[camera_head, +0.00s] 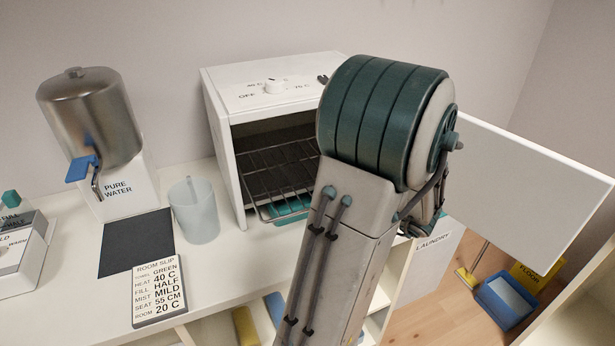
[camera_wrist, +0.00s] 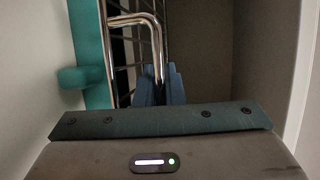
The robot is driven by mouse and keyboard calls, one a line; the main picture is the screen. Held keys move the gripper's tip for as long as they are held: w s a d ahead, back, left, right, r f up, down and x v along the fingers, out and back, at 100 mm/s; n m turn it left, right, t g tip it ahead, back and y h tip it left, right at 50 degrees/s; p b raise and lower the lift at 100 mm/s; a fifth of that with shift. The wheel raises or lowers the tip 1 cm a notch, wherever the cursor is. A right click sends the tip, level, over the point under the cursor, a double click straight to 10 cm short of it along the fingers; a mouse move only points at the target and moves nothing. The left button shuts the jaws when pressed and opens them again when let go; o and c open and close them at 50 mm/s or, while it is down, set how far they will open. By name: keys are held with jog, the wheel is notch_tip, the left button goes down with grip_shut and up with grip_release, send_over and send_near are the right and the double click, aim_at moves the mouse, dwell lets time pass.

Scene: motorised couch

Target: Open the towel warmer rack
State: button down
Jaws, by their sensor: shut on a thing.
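The towel warmer is a white box (camera_head: 262,95) with a dial on top, standing on the counter in the head view. Its white door (camera_head: 530,180) is swung out to the right. The wire rack (camera_head: 278,168) shows inside the dark interior, its front edge near the opening. In the wrist view the rack's wires (camera_wrist: 121,52) and its bent metal handle (camera_wrist: 135,19) are close up. My gripper (camera_wrist: 160,86) has its blue fingers shut on the handle's end. In the head view my arm hides the gripper and the warmer's right side.
A teal item (camera_head: 290,206) lies under the rack. A clear cup (camera_head: 194,212), a room slip (camera_head: 158,290) and a dark mat (camera_head: 136,243) are left of the warmer, with a water dispenser (camera_head: 92,120) behind. The open door stands right of my arm.

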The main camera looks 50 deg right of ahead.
jog(key=s+a+b, duration=0.2)
jog(key=s+a, duration=0.1)
jog(key=s, duration=0.3)
jog(key=shift+s+a, duration=0.15)
jog(key=shift+a, duration=0.2)
jog(key=shift+f, duration=0.1)
jog(key=c, duration=1.5)
grip_release()
jog(key=shift+a, duration=0.1)
jog(key=shift+s, duration=0.1)
jog(key=b+v, duration=0.1)
jog(key=v, duration=0.5)
jog(key=b+v, duration=0.1)
jog(key=v, duration=0.6)
jog(key=shift+s, duration=0.3)
